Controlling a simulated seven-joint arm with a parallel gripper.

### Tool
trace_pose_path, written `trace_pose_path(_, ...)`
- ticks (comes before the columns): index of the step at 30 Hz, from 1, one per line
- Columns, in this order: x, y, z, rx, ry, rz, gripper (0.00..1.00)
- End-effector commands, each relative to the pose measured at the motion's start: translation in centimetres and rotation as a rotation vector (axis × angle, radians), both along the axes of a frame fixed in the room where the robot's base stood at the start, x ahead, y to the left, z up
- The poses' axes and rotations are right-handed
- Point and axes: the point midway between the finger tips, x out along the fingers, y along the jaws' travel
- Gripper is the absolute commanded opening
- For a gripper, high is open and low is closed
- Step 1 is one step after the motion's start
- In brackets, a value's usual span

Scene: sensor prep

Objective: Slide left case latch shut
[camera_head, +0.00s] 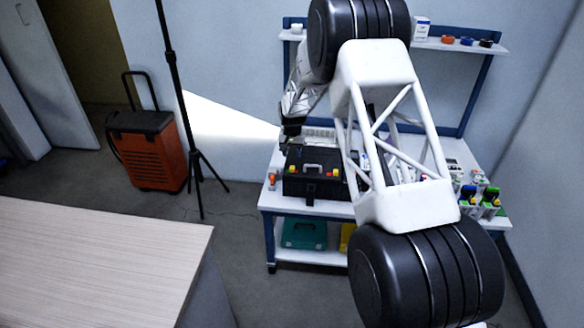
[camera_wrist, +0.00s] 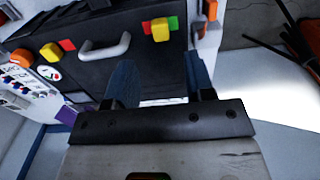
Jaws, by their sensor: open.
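The black case (camera_head: 315,188) stands on the workbench, with a grey handle (camera_wrist: 105,48) on its front. The left case latch is a yellow knob (camera_head: 292,169); in the wrist view it appears on the right (camera_wrist: 160,29), between a red patch and a green patch. The other yellow latch (camera_wrist: 50,52) has a red patch beside it. My gripper (camera_wrist: 160,66) is open and empty, its two blue fingers apart over the case, with the left latch beyond the gap between them. In the head view its fingertips are too small to make out.
Orange and white items (camera_wrist: 209,10) stand close beside the left end of the case. Bottles (camera_head: 480,200) stand at the bench's right end. A shelf (camera_head: 465,46) runs above at the back. My arm hides the middle of the bench.

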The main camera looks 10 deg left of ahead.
Motion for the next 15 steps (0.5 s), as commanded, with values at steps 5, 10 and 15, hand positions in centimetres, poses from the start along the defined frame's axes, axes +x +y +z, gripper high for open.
trace_pose_path(5,0.0,0.0,-1.0,-0.001,0.002,0.000,0.49)
trace_pose_path(10,0.0,0.0,-2.8,-0.001,0.002,0.000,0.49)
trace_pose_path(15,0.0,0.0,-4.9,-0.001,0.002,0.000,0.49)
